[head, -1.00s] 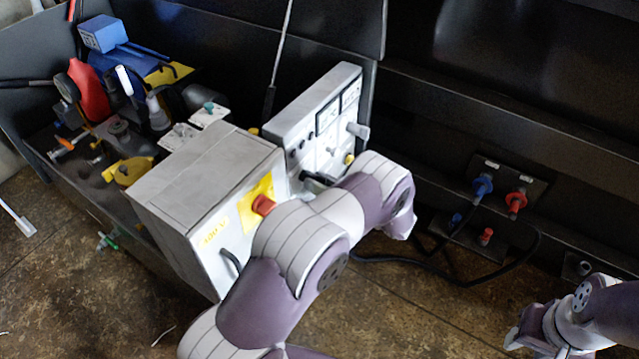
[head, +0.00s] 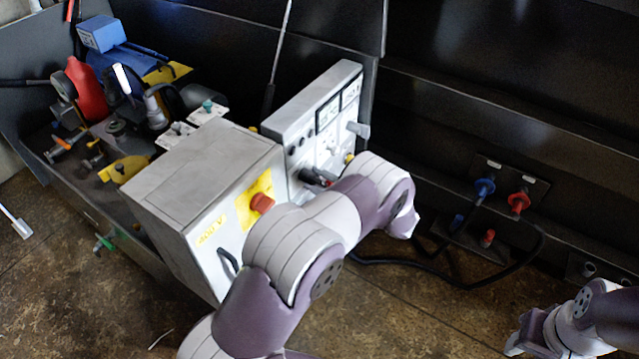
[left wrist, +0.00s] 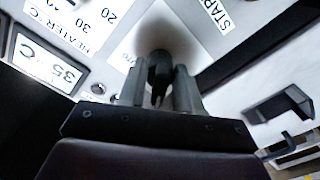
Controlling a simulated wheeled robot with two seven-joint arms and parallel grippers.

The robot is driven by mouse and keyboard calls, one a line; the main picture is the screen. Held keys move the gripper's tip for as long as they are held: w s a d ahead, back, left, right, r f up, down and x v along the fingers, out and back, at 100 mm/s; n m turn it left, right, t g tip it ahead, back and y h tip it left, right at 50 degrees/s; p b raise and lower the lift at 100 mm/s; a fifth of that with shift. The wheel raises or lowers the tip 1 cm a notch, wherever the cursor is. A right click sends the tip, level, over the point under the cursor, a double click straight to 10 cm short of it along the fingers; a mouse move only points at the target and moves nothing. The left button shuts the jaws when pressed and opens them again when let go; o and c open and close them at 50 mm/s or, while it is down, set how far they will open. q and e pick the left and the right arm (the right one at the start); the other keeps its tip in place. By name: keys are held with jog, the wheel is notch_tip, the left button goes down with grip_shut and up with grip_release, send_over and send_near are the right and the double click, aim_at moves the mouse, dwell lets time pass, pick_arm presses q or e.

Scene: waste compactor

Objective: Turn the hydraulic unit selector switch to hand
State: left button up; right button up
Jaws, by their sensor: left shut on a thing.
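The control panel (head: 301,137) is a light grey box face with displays, knobs and buttons, standing behind the larger electrical cabinet. My left arm reaches across in front of it. In the head view the gripper (head: 318,178) shows only in part at the panel's lower edge. In the left wrist view, my left gripper (left wrist: 158,92) has its two fingers close on either side of a dark switch knob (left wrist: 160,68) on the white panel face, shut on it. The knob's pointing direction is hard to read there. My right gripper (head: 522,338) is low at the right; its fingers are unclear.
The grey cabinet (head: 205,165) with a red knob on a yellow plate (head: 262,203) stands left of my left arm. Blue and red hose couplings (head: 484,188) sit on the dark wall at right. A black cable loops below them. The floor in front is clear.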

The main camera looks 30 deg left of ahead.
pick_arm(q)
jog(key=shift+n+b, duration=0.3)
jog(key=shift+n, duration=0.8)
jog(key=o, duration=0.7)
jog(key=d, duration=0.8)
jog(key=s+d, duration=0.1)
jog(key=d, duration=0.3)
jog(key=shift+d+p, duration=0.35)
jog(key=shift+d, duration=0.05)
